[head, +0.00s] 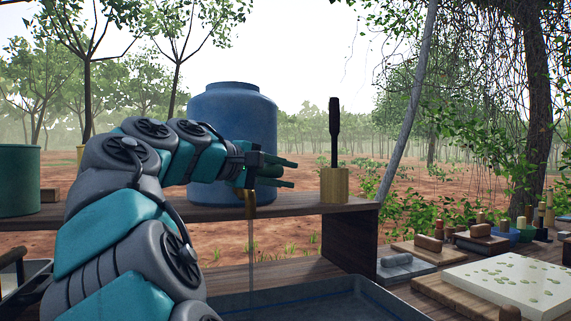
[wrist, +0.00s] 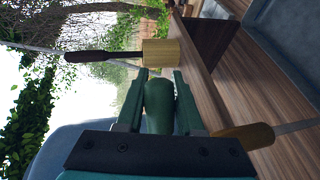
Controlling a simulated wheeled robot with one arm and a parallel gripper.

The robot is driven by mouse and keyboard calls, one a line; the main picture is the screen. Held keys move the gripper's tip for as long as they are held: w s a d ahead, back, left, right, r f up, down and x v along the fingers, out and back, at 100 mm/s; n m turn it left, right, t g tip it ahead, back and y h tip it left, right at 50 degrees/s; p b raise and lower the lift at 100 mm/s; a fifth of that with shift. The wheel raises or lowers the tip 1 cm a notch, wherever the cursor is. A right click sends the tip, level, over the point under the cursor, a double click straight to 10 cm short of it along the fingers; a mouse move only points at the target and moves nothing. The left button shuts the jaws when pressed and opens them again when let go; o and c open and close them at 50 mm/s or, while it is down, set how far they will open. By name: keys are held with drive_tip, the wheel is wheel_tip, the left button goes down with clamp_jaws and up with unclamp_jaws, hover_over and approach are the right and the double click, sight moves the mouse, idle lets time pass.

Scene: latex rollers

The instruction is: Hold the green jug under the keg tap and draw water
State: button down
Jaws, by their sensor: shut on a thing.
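The blue keg (head: 235,110) stands on the wooden shelf behind my arm. A brass tap (head: 250,205) shows just below my gripper (head: 290,174), with a thin water stream (head: 252,245) falling from it. In the wrist view, my gripper (wrist: 160,76) is shut on a rounded green piece (wrist: 160,105). I cannot tell whether this piece belongs to the tap or to a jug. The tap (wrist: 245,137) and stream (wrist: 297,126) lie beside the fingers there. No jug shows clearly under the stream. A green round container (head: 18,180) stands at the far left.
A wooden block with a dark-handled tool (head: 335,185) stands on the shelf (head: 310,209), right of my gripper. A wide grey tray (head: 310,300) lies below the stream.

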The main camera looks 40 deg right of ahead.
sight(266, 170)
drive_tip(key=shift+s+a+m+g+p, duration=0.2)
drive_tip(key=shift+m+g+p, duration=0.2)
drive_tip(key=shift+g, duration=0.15)
drive_tip(key=shift+s+a+m+g+p, duration=0.1)
drive_tip(key=shift+a+m+g+p, duration=0.05)
drive_tip(key=shift+m+g+p, duration=0.35)
drive_tip(key=shift+f, duration=0.1)
drive_tip(key=c, duration=0.5)
unclamp_jaws()
drive_tip(key=shift+c, duration=0.2)
drive_tip(key=a, duration=0.2)
drive_tip(key=a+r, duration=0.1)
drive_tip(key=a, duration=0.4)
drive_tip(key=shift+w+a+r, duration=0.1)
drive_tip(key=shift+w+r, duration=0.05)
drive_tip(key=shift+r, duration=0.2)
drive_tip(key=shift+a, duration=0.25)
